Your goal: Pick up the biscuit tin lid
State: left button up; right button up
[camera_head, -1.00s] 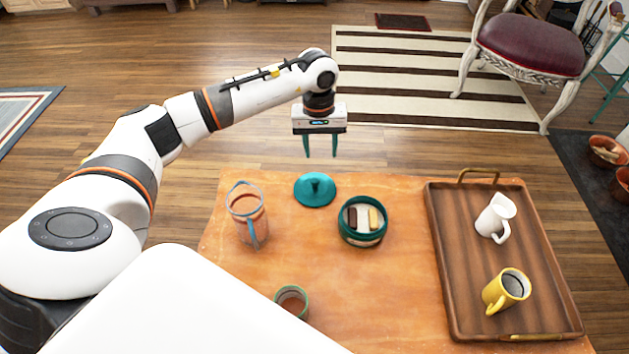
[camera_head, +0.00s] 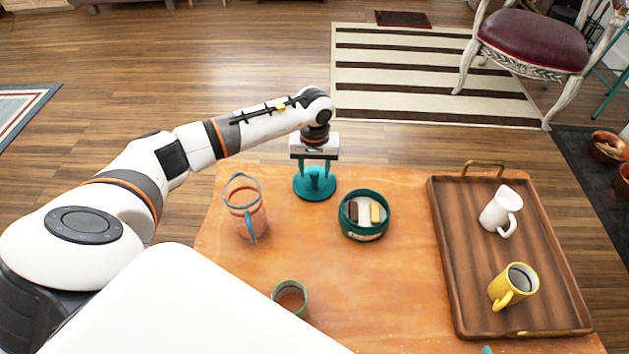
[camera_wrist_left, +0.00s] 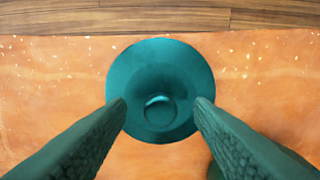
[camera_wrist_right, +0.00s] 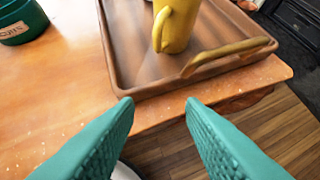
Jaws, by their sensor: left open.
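The teal biscuit tin lid (camera_head: 314,186) lies on the orange table near its far edge, knob up. In the left wrist view the round lid (camera_wrist_left: 160,68) shows with its knob near the middle. My left gripper (camera_head: 317,172) is open and stands over the lid, a finger on each side of the knob, not closed on it. The open biscuit tin (camera_head: 364,232) stands just right of the lid with biscuits inside. My right gripper (camera_wrist_right: 160,103) is open and empty near the tray's front edge; only a fingertip shows in the head view.
A glass jug (camera_head: 246,212) stands left of the lid, and a green-rimmed cup (camera_head: 290,297) is nearer me. A wooden tray (camera_head: 465,290) at the right holds a white jug (camera_head: 499,211) and a yellow mug (camera_head: 512,287). The table's middle is clear.

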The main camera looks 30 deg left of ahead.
pick_arm(q)
jog(key=shift+f, duration=0.25)
pick_arm(e)
jog(key=shift+w+a+r, duration=0.1)
jog(key=shift+w+r, duration=0.05)
jog(key=shift+w, duration=0.15)
pick_arm(q)
jog(key=shift+c, duration=0.6)
grip_shut()
jog(key=shift+r, duration=0.15)
